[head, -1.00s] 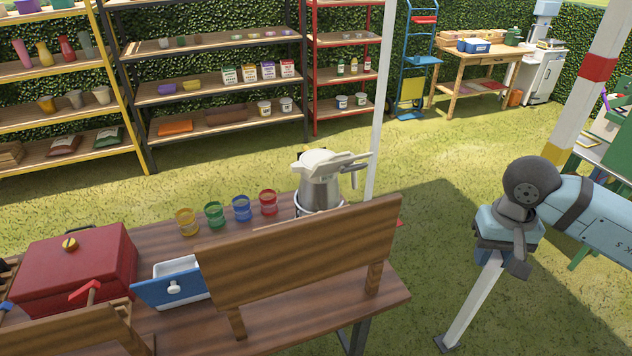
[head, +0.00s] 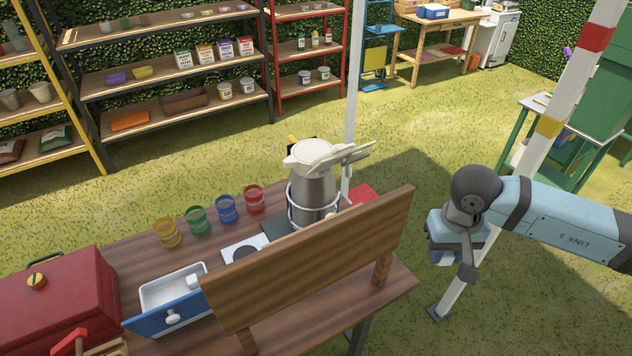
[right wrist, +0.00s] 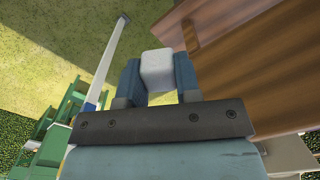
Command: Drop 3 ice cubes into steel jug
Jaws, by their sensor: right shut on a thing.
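The steel jug (head: 314,196) stands upright at the back right of the bench, with a cream top (head: 312,156) and pale handle. I cannot see inside it. My right gripper (right wrist: 158,76) is shut on a white ice cube (right wrist: 157,62), held between its blue fingers in the right wrist view. A small white block (head: 193,281), perhaps another cube, is in the open white-lined drawer (head: 165,297). My left gripper is out of view.
A raised wooden board (head: 310,265) stands along the bench's near side, in front of the jug. Several coloured jars (head: 226,209) line the back edge. A red box (head: 60,300) is at left. A white post (head: 354,90) rises behind the jug. Grass lies right of the bench.

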